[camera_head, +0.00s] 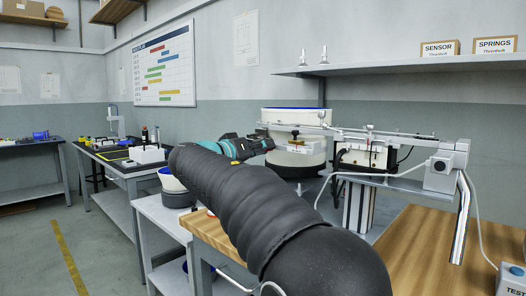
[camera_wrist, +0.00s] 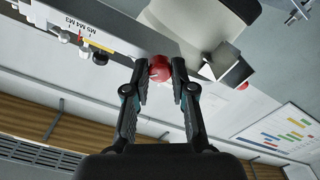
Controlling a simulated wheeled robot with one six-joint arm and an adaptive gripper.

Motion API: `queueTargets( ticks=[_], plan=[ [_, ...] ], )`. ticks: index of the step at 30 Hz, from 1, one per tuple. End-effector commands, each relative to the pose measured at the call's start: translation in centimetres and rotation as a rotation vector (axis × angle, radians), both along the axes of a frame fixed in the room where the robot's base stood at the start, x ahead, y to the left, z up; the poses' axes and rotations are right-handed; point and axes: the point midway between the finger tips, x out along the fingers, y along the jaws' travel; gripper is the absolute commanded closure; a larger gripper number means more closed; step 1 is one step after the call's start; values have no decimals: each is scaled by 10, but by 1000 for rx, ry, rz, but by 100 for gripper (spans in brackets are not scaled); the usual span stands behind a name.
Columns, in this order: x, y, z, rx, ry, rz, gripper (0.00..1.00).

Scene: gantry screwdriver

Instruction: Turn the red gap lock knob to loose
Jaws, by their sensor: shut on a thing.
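The red knob (camera_wrist: 160,68) shows in the wrist view under the edge of a grey metal plate. My gripper (camera_wrist: 159,75) has one black fingertip on each side of the knob and is shut on it. The fingertips hide the knob's sides, and no mark on it tells whether it is loose or tight. In the head view my gripper (camera_head: 262,143) reaches the left side of the gantry screwdriver unit (camera_head: 368,155). The knob cannot be made out there.
A plate edge marked M3, M4, M5 (camera_wrist: 83,24) with small knobs lies left of the fingers. A white feeder body (camera_wrist: 198,28) is close on the right. Another small red part (camera_wrist: 243,86) shows beyond.

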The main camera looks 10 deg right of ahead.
Motion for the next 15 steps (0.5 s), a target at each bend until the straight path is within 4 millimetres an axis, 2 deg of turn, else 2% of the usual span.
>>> queueTargets(
  ticks=[15],
  plan=[
    [0,0,2,-285,392,1,100]
  ],
)
